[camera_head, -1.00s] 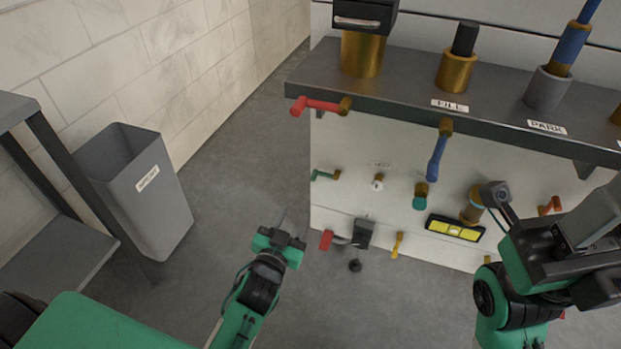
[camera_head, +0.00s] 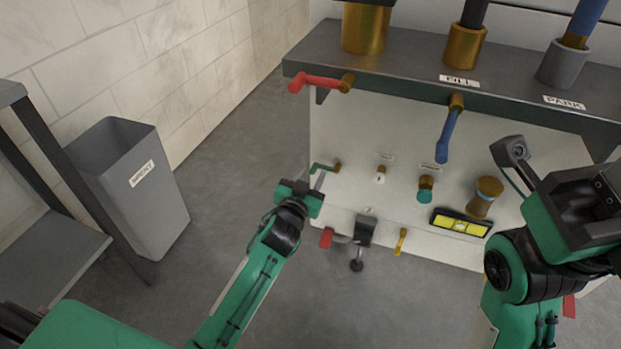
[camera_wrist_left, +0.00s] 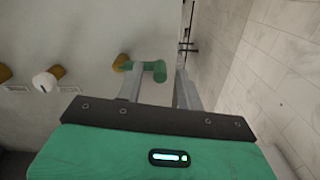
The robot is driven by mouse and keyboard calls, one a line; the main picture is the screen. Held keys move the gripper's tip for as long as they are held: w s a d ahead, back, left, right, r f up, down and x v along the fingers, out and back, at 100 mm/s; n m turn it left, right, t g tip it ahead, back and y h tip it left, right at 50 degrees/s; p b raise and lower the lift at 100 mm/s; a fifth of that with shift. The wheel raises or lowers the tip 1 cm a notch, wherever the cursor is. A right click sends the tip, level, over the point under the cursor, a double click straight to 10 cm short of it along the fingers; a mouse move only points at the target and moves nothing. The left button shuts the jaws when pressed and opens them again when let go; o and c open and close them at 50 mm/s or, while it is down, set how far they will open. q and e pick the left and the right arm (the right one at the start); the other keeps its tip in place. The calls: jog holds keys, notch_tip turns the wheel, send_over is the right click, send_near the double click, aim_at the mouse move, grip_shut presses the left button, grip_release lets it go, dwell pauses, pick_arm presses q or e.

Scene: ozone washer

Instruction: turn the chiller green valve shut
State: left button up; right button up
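The green valve (camera_head: 324,167) has a short green handle on a brass stem. It sits at the left side of the white panel under the dark shelf. In the left wrist view the green handle (camera_wrist_left: 158,71) points right from its brass stem, with its end between my fingertips. My left gripper (camera_head: 312,182) is open, just in front of the handle and close to it. In the left wrist view its two fingers (camera_wrist_left: 160,76) are apart; I cannot tell whether either touches the handle. My right arm is at the right; its fingers are not clear.
A red lever (camera_head: 318,83) sticks out above the green valve. A blue lever (camera_head: 446,135), a white knob (camera_head: 380,178) and a teal knob (camera_head: 425,192) are to the right. A red-handled part (camera_head: 327,238) is below. A grey bin (camera_head: 140,200) stands left on open floor.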

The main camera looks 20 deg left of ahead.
pick_arm(q)
jog(key=shift+w, duration=0.1)
jog(key=shift+c, duration=0.3)
grip_shut()
